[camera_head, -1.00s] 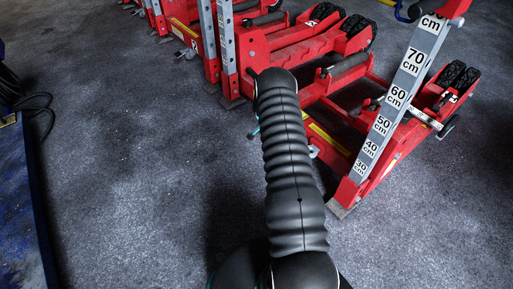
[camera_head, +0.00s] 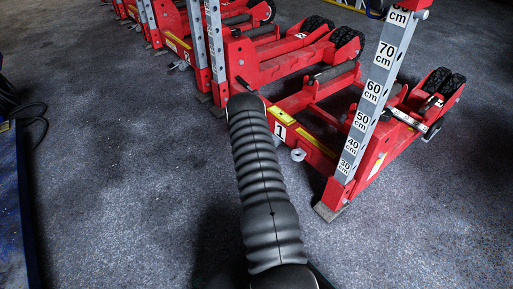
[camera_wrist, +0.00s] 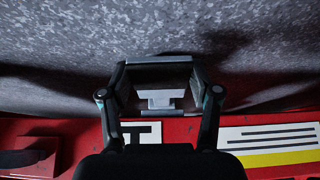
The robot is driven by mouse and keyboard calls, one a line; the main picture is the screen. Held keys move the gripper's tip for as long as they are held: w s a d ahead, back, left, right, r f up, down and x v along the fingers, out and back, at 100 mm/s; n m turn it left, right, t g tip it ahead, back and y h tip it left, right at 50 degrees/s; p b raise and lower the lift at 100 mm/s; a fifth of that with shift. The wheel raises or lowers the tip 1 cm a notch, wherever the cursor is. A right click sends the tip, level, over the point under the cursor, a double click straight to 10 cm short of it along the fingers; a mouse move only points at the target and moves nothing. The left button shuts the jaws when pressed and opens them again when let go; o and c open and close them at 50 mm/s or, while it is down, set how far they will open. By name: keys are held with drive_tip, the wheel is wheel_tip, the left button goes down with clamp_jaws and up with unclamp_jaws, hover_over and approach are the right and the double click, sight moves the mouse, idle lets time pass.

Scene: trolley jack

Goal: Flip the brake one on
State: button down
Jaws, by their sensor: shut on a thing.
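The red jack marked 1 (camera_head: 280,131) stands right of centre in the head view, partly behind my arm. My gripper (camera_wrist: 158,75) is hidden behind my arm in the head view. In the wrist view its two fingers reach over the jack's red side, close by a partly covered black-and-white label (camera_wrist: 142,131). A small grey brake tab (camera_wrist: 160,98) shows between the fingers, and my gripper is shut on it. The exact contact is hard to see. A grey round part (camera_head: 298,154) sticks out low on the same jack, to the right of my arm.
A grey post with a centimetre scale (camera_head: 372,91) rises from the front right of the jack. Another red jack, marked 2 (camera_head: 187,57), and more stand behind to the left. A blue structure (camera_head: 12,205) is at the left edge. The dark floor (camera_head: 110,170) between is clear.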

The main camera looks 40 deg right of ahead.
drive_tip(key=shift+s+d, duration=0.15)
drive_tip(key=shift+s, duration=0.05)
drive_tip(key=shift+c, duration=1.2)
unclamp_jaws()
drive_tip(key=shift+d+f, duration=0.1)
drive_tip(key=shift+w+a, duration=0.15)
drive_tip(key=shift+a, duration=0.05)
drive_tip(key=v, duration=1.2)
